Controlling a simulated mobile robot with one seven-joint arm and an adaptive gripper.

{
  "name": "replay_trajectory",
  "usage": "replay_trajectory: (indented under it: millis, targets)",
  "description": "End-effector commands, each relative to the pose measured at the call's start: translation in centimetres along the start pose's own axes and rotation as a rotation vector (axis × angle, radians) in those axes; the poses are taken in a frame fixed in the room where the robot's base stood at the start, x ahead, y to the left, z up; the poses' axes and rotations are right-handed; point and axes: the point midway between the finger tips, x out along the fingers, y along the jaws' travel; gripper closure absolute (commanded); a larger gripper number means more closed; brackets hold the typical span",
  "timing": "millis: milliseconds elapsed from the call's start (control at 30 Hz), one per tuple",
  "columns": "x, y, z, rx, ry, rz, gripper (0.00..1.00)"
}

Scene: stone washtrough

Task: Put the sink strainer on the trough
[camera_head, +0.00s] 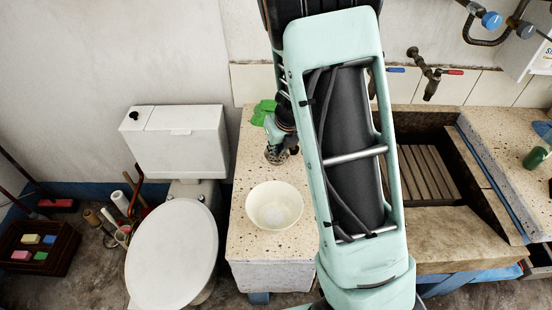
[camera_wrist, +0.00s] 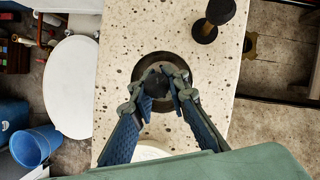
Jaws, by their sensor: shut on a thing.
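The sink strainer (camera_wrist: 158,61) is a dark round dish with a rim, seen from above in the wrist view. My gripper (camera_wrist: 163,98) is shut on its near side. In the head view the strainer (camera_head: 274,157) shows small beneath my gripper (camera_head: 281,148), over the speckled counter left of the trough. I cannot tell whether it touches the counter. The stone trough (camera_head: 455,240) is at the right in the head view, with a ribbed sloping board inside. My arm hides its left part.
A cream bowl (camera_head: 274,205) stands on the counter just in front of the strainer. A green item (camera_head: 262,112) lies behind it. A dark object with a round top (camera_wrist: 213,20) stands beyond the strainer. Taps (camera_head: 432,80) jut from the wall above the trough. A toilet (camera_head: 172,250) is left.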

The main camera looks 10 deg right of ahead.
Motion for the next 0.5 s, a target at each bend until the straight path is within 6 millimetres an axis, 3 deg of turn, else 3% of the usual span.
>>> replay_trajectory:
  millis: [100,400,500]
  targets:
    - [1.9,-0.3,0.5,0.001,-0.001,-0.001,1.0]
    - [4.1,-0.6,1.1,0.001,-0.001,-0.001,1.0]
    - [5.8,-0.6,0.3,0.004,0.0,0.001,1.0]
